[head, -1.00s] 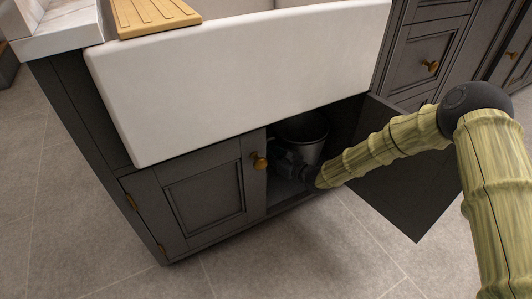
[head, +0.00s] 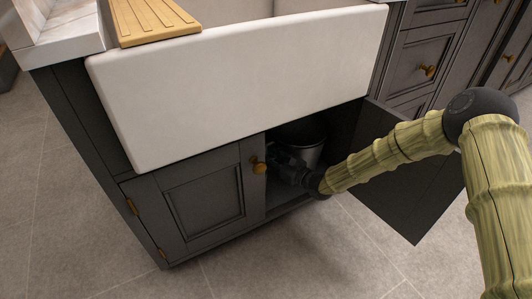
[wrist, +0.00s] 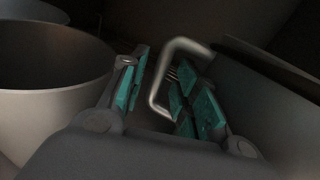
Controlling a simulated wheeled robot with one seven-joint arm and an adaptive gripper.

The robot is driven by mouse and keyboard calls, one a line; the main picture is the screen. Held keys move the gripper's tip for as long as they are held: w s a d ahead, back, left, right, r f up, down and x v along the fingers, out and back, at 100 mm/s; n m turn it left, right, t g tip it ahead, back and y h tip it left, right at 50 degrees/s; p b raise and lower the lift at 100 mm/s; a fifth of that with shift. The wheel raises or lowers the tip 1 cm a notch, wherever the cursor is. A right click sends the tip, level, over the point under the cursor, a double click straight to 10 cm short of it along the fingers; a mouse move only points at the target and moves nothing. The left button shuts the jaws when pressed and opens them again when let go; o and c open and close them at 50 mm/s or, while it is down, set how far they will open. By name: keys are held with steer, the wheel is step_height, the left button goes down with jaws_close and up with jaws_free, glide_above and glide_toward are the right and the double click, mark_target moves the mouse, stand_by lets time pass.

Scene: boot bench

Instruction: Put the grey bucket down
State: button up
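The grey bucket (head: 308,152) stands in the open cabinet under the sink, partly hidden by my gripper (head: 282,160) and the cabinet front. In the wrist view a grey round bucket (wrist: 45,95) stands upright to the left of my gripper (wrist: 158,72), apart from the fingers. The teal-padded fingers are spread, with a gap between them. A bent metal handle (wrist: 158,90) shows in and beyond that gap; the fingers are not visibly closed on it. What it belongs to is unclear.
The left cabinet door (head: 205,205) is shut; the right door (head: 410,190) stands open beside my arm. The white sink (head: 240,85) overhangs the opening. Another round rim (wrist: 35,10) shows behind the bucket. A dark grey box-like shape (wrist: 255,95) is at right.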

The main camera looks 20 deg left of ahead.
mark_target(292, 149)
steer(key=p+v, duration=0.4)
steer(key=v, duration=0.6)
steer(key=shift+s+d, duration=0.15)
steer(key=shift+d, duration=0.05)
